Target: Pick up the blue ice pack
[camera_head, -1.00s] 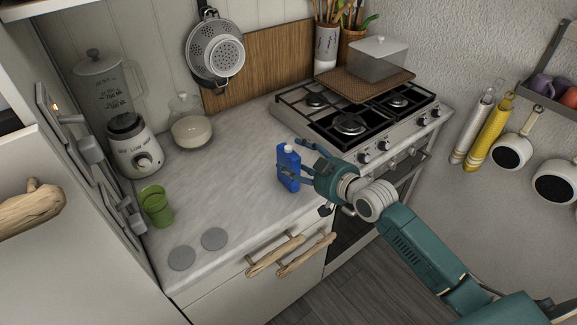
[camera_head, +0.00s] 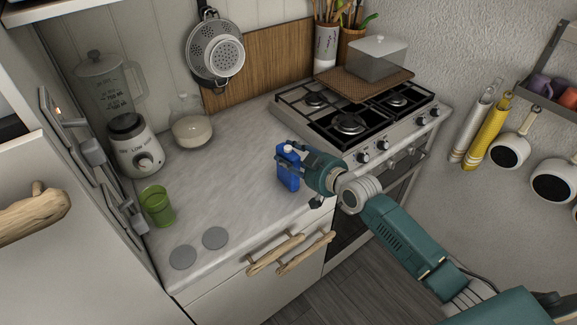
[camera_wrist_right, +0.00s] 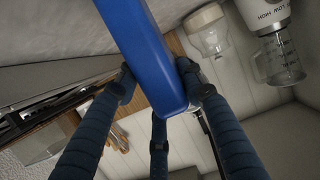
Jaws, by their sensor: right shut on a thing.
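The blue ice pack (camera_head: 288,172) is a small bottle-shaped block with a pale cap, upright at the counter's right part near the stove. My right gripper (camera_head: 287,167) reaches it from the right and is shut on it, with fingers on its sides. In the right wrist view the ice pack (camera_wrist_right: 148,55) is a large blue block between the fingers of my right gripper (camera_wrist_right: 155,85). I cannot tell whether its base touches the counter. My left gripper is not in view.
The stove (camera_head: 350,125) stands right behind the gripper, with a glass box (camera_head: 377,58) on a board. A green cup (camera_head: 157,206), a blender (camera_head: 133,145) and a glass jar (camera_head: 190,125) stand on the left of the counter (camera_head: 235,190). The counter's middle is clear.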

